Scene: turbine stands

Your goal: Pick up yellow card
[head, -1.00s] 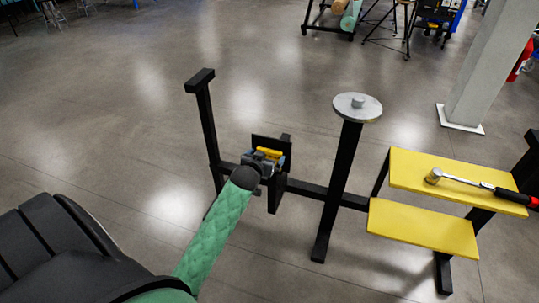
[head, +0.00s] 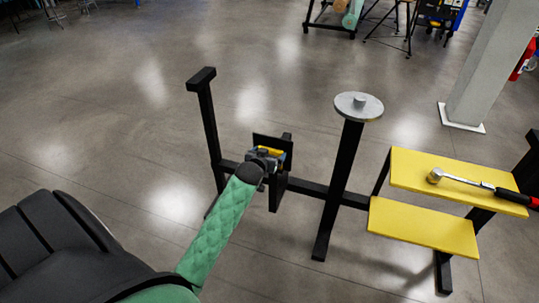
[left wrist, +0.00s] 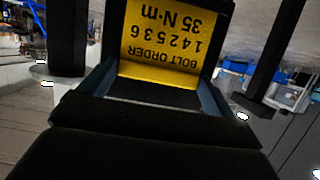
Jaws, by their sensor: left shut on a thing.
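The yellow card (left wrist: 172,35) fills the upper middle of the left wrist view. Its printed text, "BOLT ORDER 142536 35 N·m", appears upside down. In the head view a small part of the yellow card (head: 270,153) shows at the black holder (head: 268,142) on the stand. My left gripper (head: 266,159) is at the card and shut on it. In the left wrist view its fingers (left wrist: 160,90) lie on both sides of the card's lower edge. The card is still at the holder. My right gripper is not in view.
A black stand with a round metal disc (head: 358,106) on a post stands right of the holder. A pale column (head: 490,70) stands behind. Open floor lies to the left.

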